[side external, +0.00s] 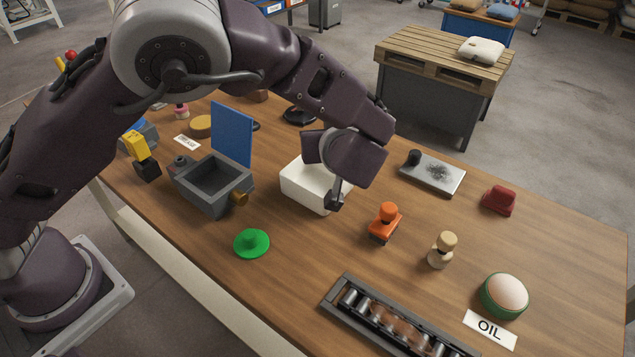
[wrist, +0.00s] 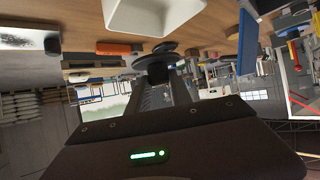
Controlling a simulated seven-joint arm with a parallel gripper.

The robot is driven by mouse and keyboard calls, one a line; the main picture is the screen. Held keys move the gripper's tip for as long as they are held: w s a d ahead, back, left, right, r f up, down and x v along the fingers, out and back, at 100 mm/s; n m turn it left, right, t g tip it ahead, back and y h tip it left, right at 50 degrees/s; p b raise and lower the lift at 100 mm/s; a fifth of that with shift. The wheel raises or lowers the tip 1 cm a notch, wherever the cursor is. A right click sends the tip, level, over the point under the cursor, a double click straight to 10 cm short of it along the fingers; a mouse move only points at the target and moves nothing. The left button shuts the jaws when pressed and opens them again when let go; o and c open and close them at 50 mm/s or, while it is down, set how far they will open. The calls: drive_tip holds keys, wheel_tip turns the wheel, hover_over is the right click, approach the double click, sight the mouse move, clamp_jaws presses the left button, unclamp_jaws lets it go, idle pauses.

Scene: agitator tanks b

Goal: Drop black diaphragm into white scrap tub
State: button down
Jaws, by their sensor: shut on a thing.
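In the wrist view, my gripper (wrist: 163,82) is shut on the black diaphragm (wrist: 157,59), a dark disc with a raised middle at the fingertips. In the side view the held piece is only a small dark shape, and its height over the tub is unclear.
A grey box (side external: 214,188) with a blue raised lid stands left of the tub. An orange-topped piece (side external: 385,220) and a tan knob (side external: 442,250) stand to the right. A green disc (side external: 251,243) lies in front. Another dark disc (side external: 299,116) lies behind.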

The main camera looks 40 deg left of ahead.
wheel_tip(320, 180, down, 8)
drive_tip(key=shift+r, duration=0.25)
drive_tip(key=c, duration=1.1)
unclamp_jaws()
